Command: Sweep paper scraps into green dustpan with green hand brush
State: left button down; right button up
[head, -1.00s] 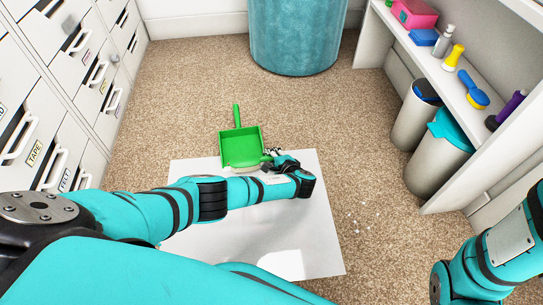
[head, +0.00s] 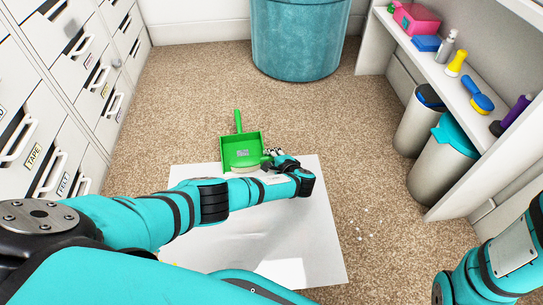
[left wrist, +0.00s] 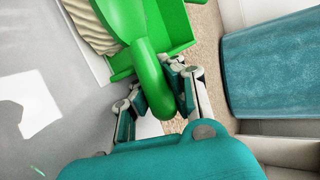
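The green dustpan (head: 241,148) lies on the carpet at the far edge of a white sheet, its handle pointing away from me. The green hand brush's pale bristles (head: 246,168) show at the pan's near, open edge. In the left wrist view, the brush handle (left wrist: 152,82) sits between the fingers of my left gripper (left wrist: 158,95), which look closed around it. In the head view, my left gripper (head: 276,157) is beside the pan's right corner. Small white paper scraps (head: 366,223) lie scattered on the carpet right of the sheet. My right gripper is out of view.
The white sheet (head: 285,240) lies under my left arm. A large teal bin (head: 299,40) stands at the back. Drawers (head: 60,110) line the left. Two bins (head: 440,165) stand under the right shelf (head: 462,100).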

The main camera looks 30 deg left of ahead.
pick_arm(q)
jog(key=shift+w+a+f+b, duration=0.1)
jog(key=shift+w+a+b, duration=0.2)
jog(key=shift+w, duration=0.15)
jog(key=shift+w+a, duration=0.2)
jog(key=r+p, duration=0.3)
jog(key=s+r+p, duration=0.1)
jog(key=r+p, duration=0.1)
jog(key=shift+d, duration=0.4)
jog(key=shift+f, duration=0.1)
